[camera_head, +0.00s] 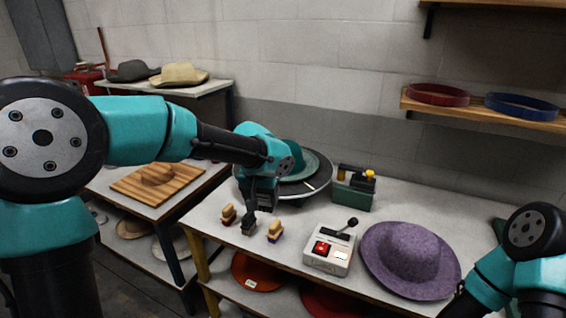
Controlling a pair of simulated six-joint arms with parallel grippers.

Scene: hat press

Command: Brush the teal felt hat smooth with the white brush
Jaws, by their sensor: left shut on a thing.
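The teal felt hat (318,166) lies on a round dark plate (325,184) at the back of the table, partly hidden behind my left arm. My left gripper (249,220) points down in front of the plate, between two small wooden-handled brushes. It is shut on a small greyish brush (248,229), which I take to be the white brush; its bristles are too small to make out. The brush is at or just above the table top; I cannot tell which. My right arm shows at the lower right, but its gripper is out of view.
A red-bristled brush (228,215) stands left of the gripper and a blue-bristled one (274,231) right. A control box (330,249) with a lever, a purple hat (411,259) and a green box (353,192) occupy the table. A wooden board (158,183) lies on the left bench.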

